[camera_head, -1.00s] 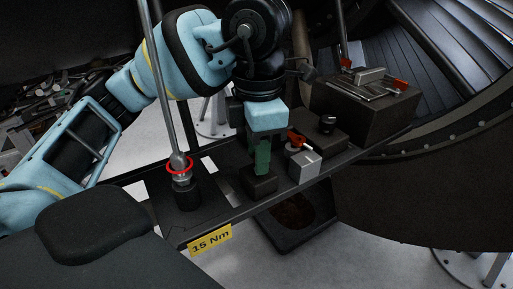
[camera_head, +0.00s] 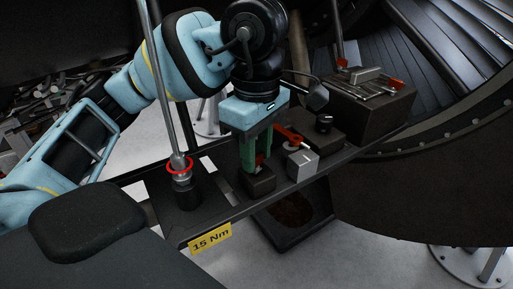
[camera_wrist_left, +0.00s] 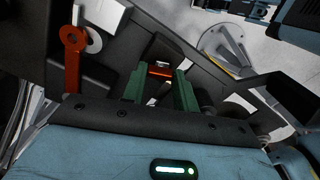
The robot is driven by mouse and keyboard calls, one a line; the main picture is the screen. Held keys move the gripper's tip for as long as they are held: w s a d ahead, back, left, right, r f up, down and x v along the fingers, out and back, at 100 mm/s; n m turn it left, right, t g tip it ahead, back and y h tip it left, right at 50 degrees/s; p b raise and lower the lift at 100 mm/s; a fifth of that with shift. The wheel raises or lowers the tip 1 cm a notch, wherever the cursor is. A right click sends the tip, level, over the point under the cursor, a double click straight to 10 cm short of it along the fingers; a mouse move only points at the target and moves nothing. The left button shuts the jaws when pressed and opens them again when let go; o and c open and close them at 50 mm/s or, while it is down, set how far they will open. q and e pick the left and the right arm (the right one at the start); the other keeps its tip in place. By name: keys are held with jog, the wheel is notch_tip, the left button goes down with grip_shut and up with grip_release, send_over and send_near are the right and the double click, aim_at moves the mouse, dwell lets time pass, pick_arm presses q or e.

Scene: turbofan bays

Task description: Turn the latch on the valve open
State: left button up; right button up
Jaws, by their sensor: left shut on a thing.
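My left gripper (camera_head: 258,165) points down with its green fingers at a small black block (camera_head: 259,182) on the dark rail. Its fingers are shut on a small red latch (camera_head: 260,158), which shows between them just above the block. In the left wrist view the red latch (camera_wrist_left: 160,71) lies crosswise between the two green fingertips (camera_wrist_left: 160,80). The fingers partly hide the latch and the valve body. My right gripper is not seen.
A red lever (camera_head: 288,134) and a grey cube (camera_head: 302,164) stand close right of the fingers. A post with a red ring (camera_head: 180,166) stands left, above a yellow "15 Nm" label (camera_head: 210,238). A dark box (camera_head: 372,105) holds metal tools farther right.

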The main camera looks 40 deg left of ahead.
aim_at(257, 156)
pick_arm(q)
jog(key=shift+m, duration=2)
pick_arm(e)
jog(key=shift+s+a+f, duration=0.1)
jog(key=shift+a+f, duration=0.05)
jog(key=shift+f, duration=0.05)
pick_arm(q)
jog(key=o, duration=1)
notch_tip(257, 156, up, 6)
jog(key=shift+r+p, duration=0.15)
jog(key=shift+p, duration=0.3)
jog(key=shift+r, duration=0.75)
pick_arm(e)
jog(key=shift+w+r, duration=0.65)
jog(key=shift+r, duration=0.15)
